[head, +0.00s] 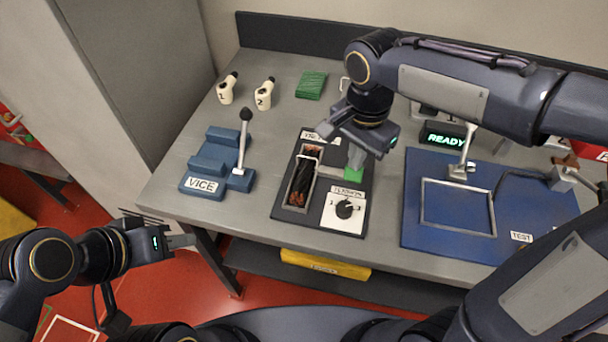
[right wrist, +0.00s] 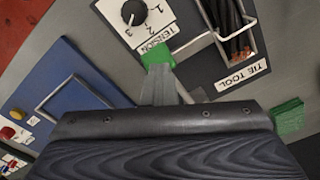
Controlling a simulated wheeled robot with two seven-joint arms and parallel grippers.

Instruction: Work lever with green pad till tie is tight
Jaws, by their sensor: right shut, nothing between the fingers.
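The tie tool (head: 279,208) is a dark plate on the bench, with a metal frame around a bundle of dark cells (head: 303,182) with reddish ends. Its lever ends in a green pad (head: 353,174), which also shows in the right wrist view (right wrist: 157,54). My right gripper (head: 356,158) is shut and empty, its fingertips at the pad; I cannot tell whether they touch it. In the right wrist view its fingers (right wrist: 158,82) point at the pad. The tie itself is not clear. My left gripper (head: 183,241) hangs off the bench's front left, its jaws unclear.
A tension dial (head: 344,209) sits in front of the pad. A blue vice (head: 207,165) with a black-knobbed lever stands left. A blue test mat (head: 420,234) is right, near a READY display (head: 445,138).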

